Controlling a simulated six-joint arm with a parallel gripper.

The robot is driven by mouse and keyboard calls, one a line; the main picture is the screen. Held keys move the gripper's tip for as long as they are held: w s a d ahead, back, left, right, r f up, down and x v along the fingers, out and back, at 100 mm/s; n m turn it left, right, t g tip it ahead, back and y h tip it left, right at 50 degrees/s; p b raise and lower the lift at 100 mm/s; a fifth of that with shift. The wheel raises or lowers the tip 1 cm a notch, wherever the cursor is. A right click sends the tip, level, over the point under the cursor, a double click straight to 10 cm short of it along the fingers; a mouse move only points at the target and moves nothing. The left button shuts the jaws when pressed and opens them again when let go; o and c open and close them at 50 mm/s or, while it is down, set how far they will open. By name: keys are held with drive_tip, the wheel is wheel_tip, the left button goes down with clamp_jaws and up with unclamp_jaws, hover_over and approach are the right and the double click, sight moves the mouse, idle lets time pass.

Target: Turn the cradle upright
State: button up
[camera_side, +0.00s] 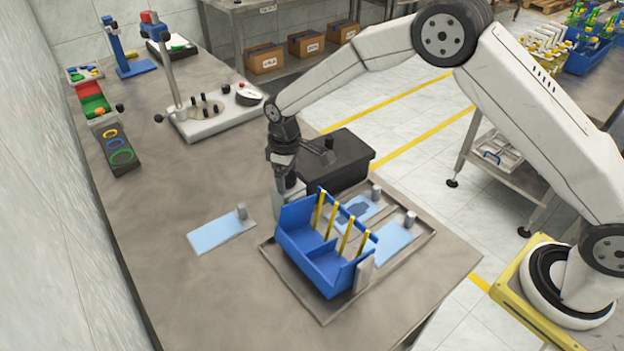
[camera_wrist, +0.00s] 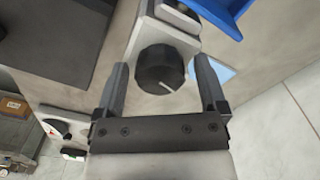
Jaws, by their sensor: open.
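The blue cradle (camera_side: 318,255), with several yellow uprights, sits in a metal tray at the front of the table and looks tilted. Part of a blue body (camera_wrist: 222,14), likely the cradle, shows at the top of the wrist view. My gripper (camera_side: 290,190) points down just behind the cradle's left end. In the wrist view my gripper (camera_wrist: 162,76) is open, one finger on each side of a black knob (camera_wrist: 160,70) with a white pointer line. The knob sits on a grey block. Finger contact with the knob cannot be told. The side view hides the knob.
The metal tray (camera_side: 328,317) also holds light-blue pads (camera_side: 393,241) and small grey posts. A black box (camera_side: 340,160) stands close behind my gripper. Another light-blue pad (camera_side: 220,233) lies to the left. A grey lever fixture (camera_side: 208,118) stands farther back. The table's middle left is clear.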

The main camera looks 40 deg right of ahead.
sight(287, 174)
drive_tip(key=m, duration=0.7)
idle(0.3)
drive_tip(key=c, duration=1.2)
drive_tip(key=shift+n, duration=1.6)
drive_tip(key=o, duration=1.3)
drive_tip(key=shift+r, duration=0.1)
drive_tip(key=shift+r, duration=3.4)
